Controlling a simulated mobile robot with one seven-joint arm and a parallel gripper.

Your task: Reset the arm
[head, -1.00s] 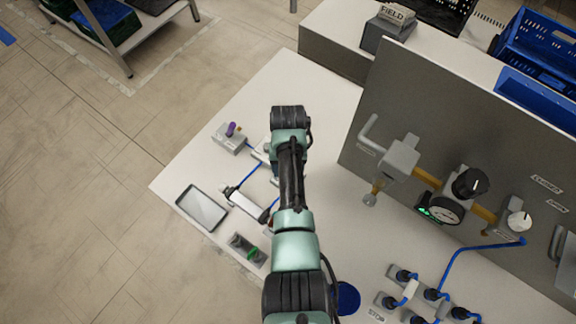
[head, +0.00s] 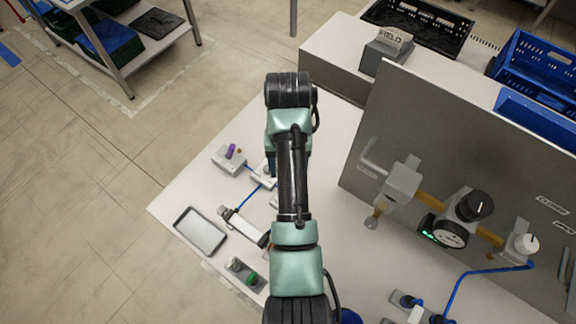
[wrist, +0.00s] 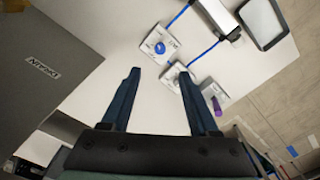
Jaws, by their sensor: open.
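My gripper (wrist: 155,100) is open and empty in the wrist view, its two dark fingers spread apart above the white table. In the head view my arm reaches up over the middle of the table and hides the gripper's fingertips. A small grey box with a blue button (wrist: 160,47) lies beyond the fingers in the wrist view. A grey box with a purple knob (head: 230,157) stands on the table left of my arm; it also shows near the right finger in the wrist view (wrist: 213,95).
An upright grey panel (head: 420,130) with a gauge and knobs stands at right. Blue crates (head: 540,65) and a black crate (head: 425,25) stand behind it.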

